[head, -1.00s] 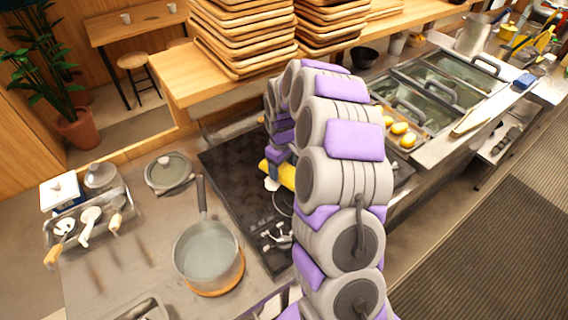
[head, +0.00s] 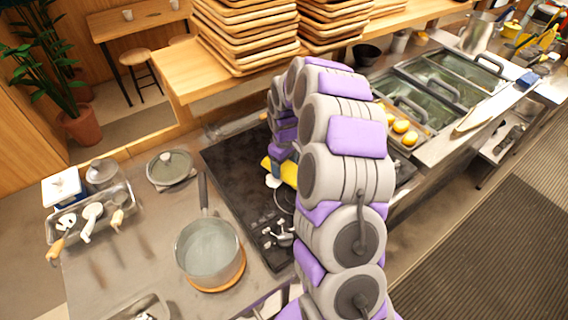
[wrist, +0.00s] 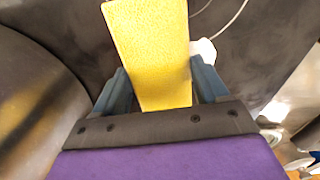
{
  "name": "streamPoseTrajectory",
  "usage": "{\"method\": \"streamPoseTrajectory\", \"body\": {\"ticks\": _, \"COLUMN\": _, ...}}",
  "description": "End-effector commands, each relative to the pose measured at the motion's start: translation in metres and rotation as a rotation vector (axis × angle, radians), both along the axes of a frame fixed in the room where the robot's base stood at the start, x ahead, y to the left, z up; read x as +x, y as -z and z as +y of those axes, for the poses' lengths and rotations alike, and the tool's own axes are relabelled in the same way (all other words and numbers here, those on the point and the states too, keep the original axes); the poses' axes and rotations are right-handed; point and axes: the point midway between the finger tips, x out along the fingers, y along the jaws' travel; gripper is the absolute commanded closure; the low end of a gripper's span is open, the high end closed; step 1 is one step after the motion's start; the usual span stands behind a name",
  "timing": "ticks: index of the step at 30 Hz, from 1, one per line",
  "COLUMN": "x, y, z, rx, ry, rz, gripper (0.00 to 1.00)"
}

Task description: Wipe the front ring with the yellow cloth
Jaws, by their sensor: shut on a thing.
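The yellow cloth (wrist: 150,45) is held between the two fingers of my gripper (wrist: 155,85) in the wrist view. In the head view a yellow patch of the cloth (head: 287,171) shows over the black stove top (head: 232,160), partly hidden behind my arm. The front ring (head: 284,199) shows as a thin circle on the stove, just below the cloth in the picture. In the wrist view a thin curved line (wrist: 236,18) lies on the dark surface beside the cloth. I cannot tell whether the cloth touches the stove.
A pot of water (head: 209,250) stands left of the stove on a wooden mat. A lidded pan (head: 170,168) and a tray of utensils (head: 92,215) are further left. Stacked wooden trays (head: 245,35) stand on the shelf behind. Metal food bins (head: 440,80) are at the right.

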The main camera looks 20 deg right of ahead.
Motion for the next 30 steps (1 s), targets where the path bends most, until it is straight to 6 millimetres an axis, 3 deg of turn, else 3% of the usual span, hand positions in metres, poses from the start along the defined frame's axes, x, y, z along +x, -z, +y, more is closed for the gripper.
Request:
{"method": "streamPoseTrajectory", "body": {"ticks": 20, "x": 0.0, "y": 0.006, "z": 0.002, "rx": 0.0, "ry": 0.0, "rz": 0.001, "gripper": 0.63}}
{"method": "streamPoseTrajectory", "body": {"ticks": 30, "x": -0.004, "y": 0.006, "z": 0.019, "rx": 0.0, "ry": -0.001, "rz": 0.001, "gripper": 0.63}}
